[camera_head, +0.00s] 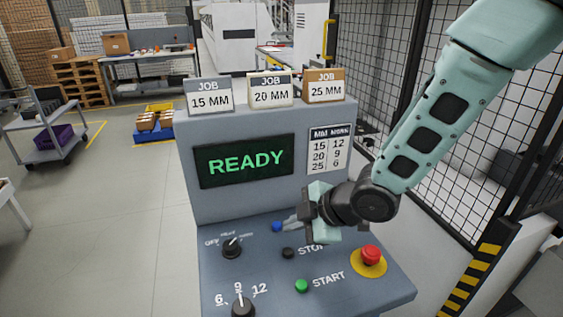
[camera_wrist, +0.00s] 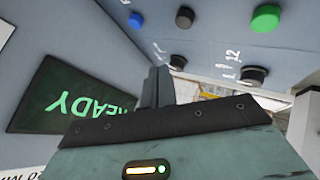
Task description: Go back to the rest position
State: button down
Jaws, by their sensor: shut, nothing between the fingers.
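My gripper (camera_head: 287,225) is at the control console (camera_head: 190,165), over its sloped panel near the blue button (camera_head: 276,227). Its fingers are shut with nothing between them, and they also show in the wrist view (camera_wrist: 156,88). The console screen (camera_head: 245,160) reads READY in green. The panel has a black STOP button (camera_head: 288,253), a green START button (camera_head: 302,286), a red emergency button (camera_head: 370,254) and two black knobs, one at the upper left (camera_head: 232,250) and one lower down (camera_head: 242,305).
Three job cards stand on the console top: 15 MM (camera_head: 210,96), 20 MM (camera_head: 271,90) and 25 MM (camera_head: 324,87). A wire mesh fence (camera_head: 480,150) stands close on the right. A grey cart (camera_head: 45,125) is at the left, with clear floor (camera_head: 125,230) between.

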jog(key=s+d+r+m+g+h+b, duration=0.1)
jog(key=s+d+m+h, duration=0.1)
jog(key=s, duration=0.5)
jog(key=s+d+r+m+g+h+b, duration=0.1)
jog(key=s+d+m+g+h+b, duration=0.1)
jog(key=s+d+m, duration=0.3)
jog(key=s+d+r+m+g+h+b, duration=0.1)
jog(key=s+m, duration=0.4)
jog(key=s, duration=0.6)
jog(key=d+g+h+b, duration=0.1)
jog(key=d+h, duration=0.1)
jog(key=shift+s+d+r+m, duration=0.15)
jog(key=shift+s+d+m, duration=0.1)
jog(key=shift+d+m, duration=0.05)
